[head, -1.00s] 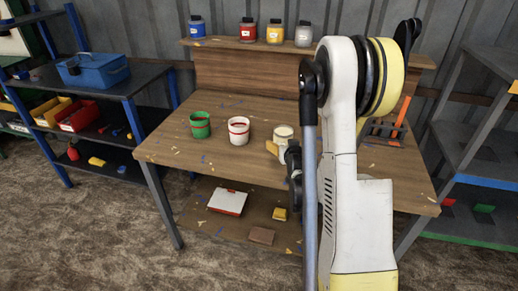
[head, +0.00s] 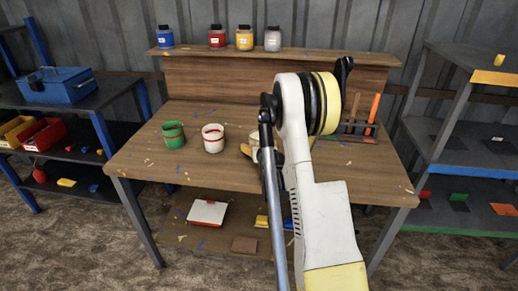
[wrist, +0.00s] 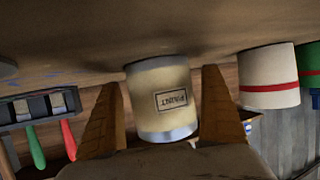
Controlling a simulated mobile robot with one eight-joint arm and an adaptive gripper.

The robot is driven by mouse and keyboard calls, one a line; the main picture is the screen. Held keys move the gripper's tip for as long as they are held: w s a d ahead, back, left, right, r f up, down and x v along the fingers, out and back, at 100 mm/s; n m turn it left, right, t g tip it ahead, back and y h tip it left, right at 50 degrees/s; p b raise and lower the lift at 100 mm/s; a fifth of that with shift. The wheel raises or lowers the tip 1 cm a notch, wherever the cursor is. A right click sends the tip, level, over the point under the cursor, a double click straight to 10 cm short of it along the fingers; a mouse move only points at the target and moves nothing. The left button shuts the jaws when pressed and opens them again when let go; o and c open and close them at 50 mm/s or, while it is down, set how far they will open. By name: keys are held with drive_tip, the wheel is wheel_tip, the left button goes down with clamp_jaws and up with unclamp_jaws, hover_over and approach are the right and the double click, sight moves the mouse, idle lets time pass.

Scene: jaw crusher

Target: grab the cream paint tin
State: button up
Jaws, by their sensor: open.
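The cream paint tin (wrist: 163,98) fills the middle of the wrist view, upside down there, with a dark-framed label facing me. My gripper (wrist: 161,78) is open, with one brown finger on each side of the tin. Narrow gaps show between the fingers and the tin's sides. In the head view the tin (head: 254,141) stands on the wooden workbench (head: 190,178), mostly hidden behind my arm. One tan finger of my gripper (head: 247,150) shows at the tin's left; the other is hidden.
A white tin with a red band (head: 213,139) and a green tin (head: 173,135) stand to the left on the bench. A tool rack (head: 354,129) stands to the right. Several coloured jars (head: 216,37) line the back shelf. Shelving units flank the bench.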

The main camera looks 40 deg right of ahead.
drive_tip(key=shift+c, duration=0.3)
drive_tip(key=c, duration=1.4)
drive_tip(key=shift+r, duration=0.1)
drive_tip(key=shift+c, duration=0.2)
